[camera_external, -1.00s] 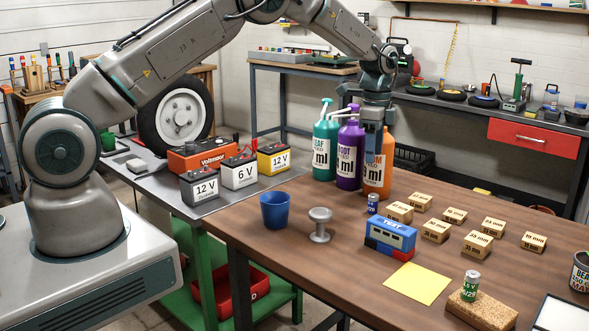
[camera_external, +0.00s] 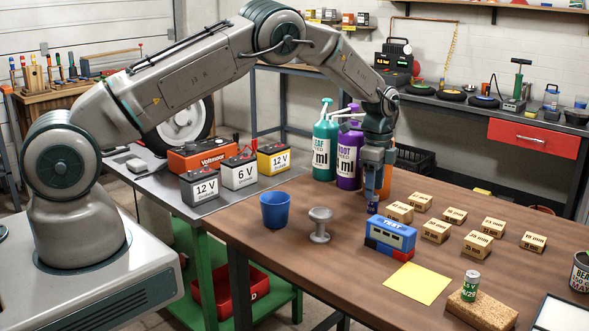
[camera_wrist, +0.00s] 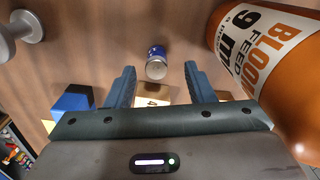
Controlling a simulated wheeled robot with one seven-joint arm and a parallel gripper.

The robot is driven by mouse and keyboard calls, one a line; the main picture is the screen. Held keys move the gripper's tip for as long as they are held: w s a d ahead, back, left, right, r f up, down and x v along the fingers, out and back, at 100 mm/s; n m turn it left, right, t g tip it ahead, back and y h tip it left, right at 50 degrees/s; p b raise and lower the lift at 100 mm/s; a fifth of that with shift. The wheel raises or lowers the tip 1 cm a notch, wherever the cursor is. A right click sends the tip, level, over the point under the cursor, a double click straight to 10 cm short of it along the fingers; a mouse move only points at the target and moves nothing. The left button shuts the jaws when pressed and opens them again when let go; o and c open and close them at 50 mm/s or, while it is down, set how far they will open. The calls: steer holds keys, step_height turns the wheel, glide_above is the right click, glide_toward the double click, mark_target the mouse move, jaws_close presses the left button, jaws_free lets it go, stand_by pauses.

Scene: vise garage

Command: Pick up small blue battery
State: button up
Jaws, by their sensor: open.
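The small blue battery (camera_wrist: 156,63) stands on the wooden table, blue with a silver end. In the wrist view it sits between and just beyond my two open fingers. In the outside view the battery (camera_external: 373,207) is mostly hidden at the tips of my gripper (camera_external: 375,196), which points down right over it. In the wrist view my gripper (camera_wrist: 158,84) is open, with a finger on each side and nothing between the pads that I can see held. I cannot tell whether the fingers touch the battery.
An orange bottle (camera_wrist: 262,60) stands close on the right in the wrist view. The blue tester (camera_external: 390,238), small wooden blocks (camera_external: 436,231), a grey pedestal (camera_external: 320,226) and a blue cup (camera_external: 275,210) are nearby. A purple bottle (camera_external: 349,160) stands behind my gripper.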

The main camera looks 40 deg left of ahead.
mark_target(372, 213)
steer(key=f, duration=0.4)
steer(key=shift+s+d+f, duration=0.15)
steer(key=shift+s+f, duration=0.05)
steer(key=shift+f, duration=0.1)
jaws_close()
steer(key=shift+r+b, duration=0.15)
steer(key=shift+b, duration=0.15)
